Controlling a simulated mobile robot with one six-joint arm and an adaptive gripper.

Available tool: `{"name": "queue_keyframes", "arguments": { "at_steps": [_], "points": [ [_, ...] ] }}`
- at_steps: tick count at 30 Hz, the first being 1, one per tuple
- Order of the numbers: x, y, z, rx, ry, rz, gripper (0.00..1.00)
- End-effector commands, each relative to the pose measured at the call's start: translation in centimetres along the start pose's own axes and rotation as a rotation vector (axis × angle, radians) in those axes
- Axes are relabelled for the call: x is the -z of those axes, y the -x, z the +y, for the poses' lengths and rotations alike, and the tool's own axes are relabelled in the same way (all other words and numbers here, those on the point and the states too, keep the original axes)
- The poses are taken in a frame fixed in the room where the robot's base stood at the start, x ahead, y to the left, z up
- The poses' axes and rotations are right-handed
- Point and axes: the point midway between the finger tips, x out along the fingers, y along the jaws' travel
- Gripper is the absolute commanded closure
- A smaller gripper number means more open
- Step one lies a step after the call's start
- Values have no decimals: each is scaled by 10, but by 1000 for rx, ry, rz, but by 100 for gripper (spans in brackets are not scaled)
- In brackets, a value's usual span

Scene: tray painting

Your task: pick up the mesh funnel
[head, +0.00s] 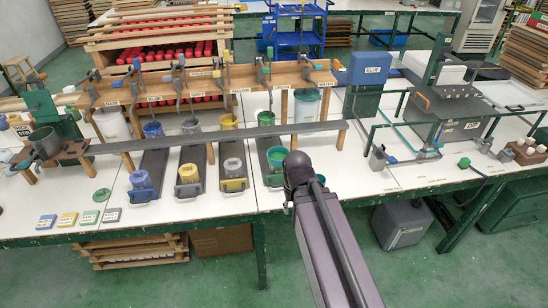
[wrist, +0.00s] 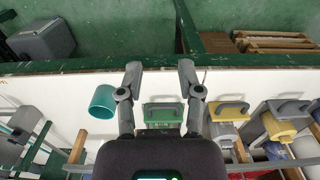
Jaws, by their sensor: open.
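I cannot pick out the mesh funnel for certain; no mesh is resolvable. A grey pot (head: 45,140) sits on a wooden stand at the table's far left, away from my gripper. A teal cup (wrist: 103,98) is left of my fingers in the wrist view, apart from them. My gripper (wrist: 160,67) is open and empty, above the front of the white table. A green handled block (wrist: 165,113) shows between and behind the fingers. In the head view my own arm hides the fingertips and the table under them.
Dark chutes hold a blue cup (head: 139,180), a yellow cup (head: 188,172) and a grey cup (head: 232,166). A long grey rail (head: 215,135) crosses above them. Pipework (head: 405,150) stands on the right. Coloured tiles (head: 68,219) lie front left. The table's green front edge (head: 160,235) is close.

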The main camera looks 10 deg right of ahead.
Motion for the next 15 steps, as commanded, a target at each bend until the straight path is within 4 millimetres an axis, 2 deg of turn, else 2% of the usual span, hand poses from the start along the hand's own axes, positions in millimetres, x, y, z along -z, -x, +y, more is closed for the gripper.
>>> {"name": "queue_keyframes", "arguments": {
  "at_steps": [15],
  "points": [
    [4, -2, 0, -15, 27, 0, 53]
  ]
}}
